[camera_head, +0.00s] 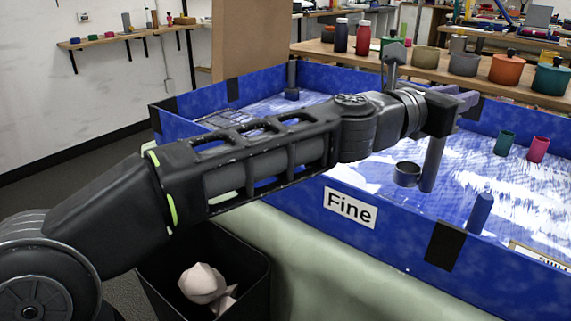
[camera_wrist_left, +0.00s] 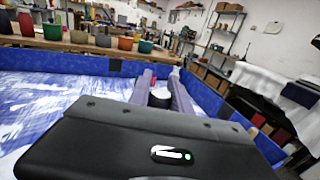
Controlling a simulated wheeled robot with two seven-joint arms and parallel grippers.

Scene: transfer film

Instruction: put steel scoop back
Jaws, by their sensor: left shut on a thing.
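The steel scoop shows in the head view as a small round grey cup (camera_head: 407,173) beside an upright blue handle (camera_head: 431,168). It hangs below my left gripper (camera_head: 465,97), over the blue-walled tray (camera_head: 300,187) labelled "Fine". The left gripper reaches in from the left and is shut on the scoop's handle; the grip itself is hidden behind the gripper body. In the left wrist view, the two grey fingers (camera_wrist_left: 160,90) point away with a dark, pale-topped piece between them. My right gripper is out of view.
A blue post (camera_head: 480,213) stands near the front wall. Green (camera_head: 505,143) and pink (camera_head: 538,148) cylinders stand farther back in the tray. A wooden shelf (camera_head: 440,70) with bottles and pots lies behind. A black bin (camera_head: 250,280) stands in front.

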